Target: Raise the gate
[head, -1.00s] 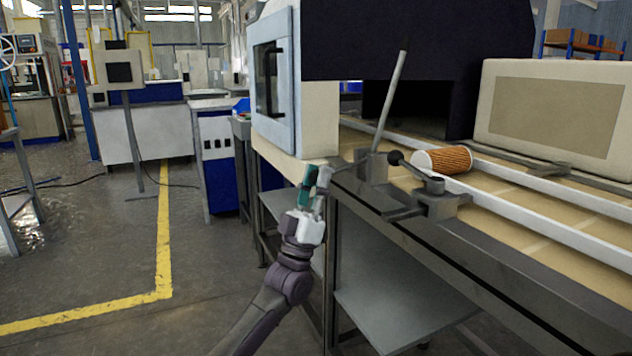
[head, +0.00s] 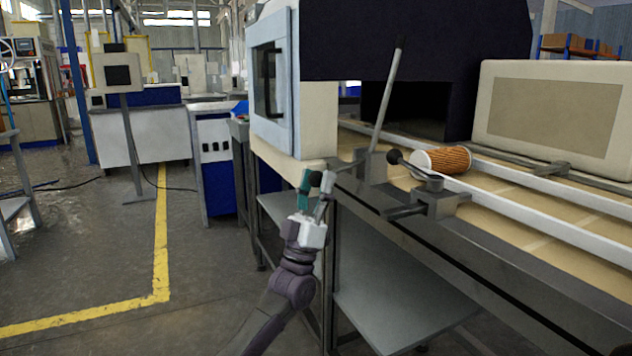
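A long pale rod (head: 387,95) rises steeply from a grey block (head: 371,165) on the bench's front edge, leaning slightly right at its top. It looks like the gate's bar. A short lever runs left from this block and ends in a dark knob (head: 316,178). My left gripper (head: 315,188) is at the knob, just below it, with its two fingers apart. Whether a finger touches the knob I cannot tell. A second lever with a black ball knob (head: 394,157) sits on another block to the right.
An orange ribbed filter cartridge (head: 452,160) with white ends lies by the white rails (head: 540,222) on the bench. A dark housing (head: 420,40) with a tunnel opening stands behind. A pale cabinet (head: 318,110) is above my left gripper. Floor to the left is open.

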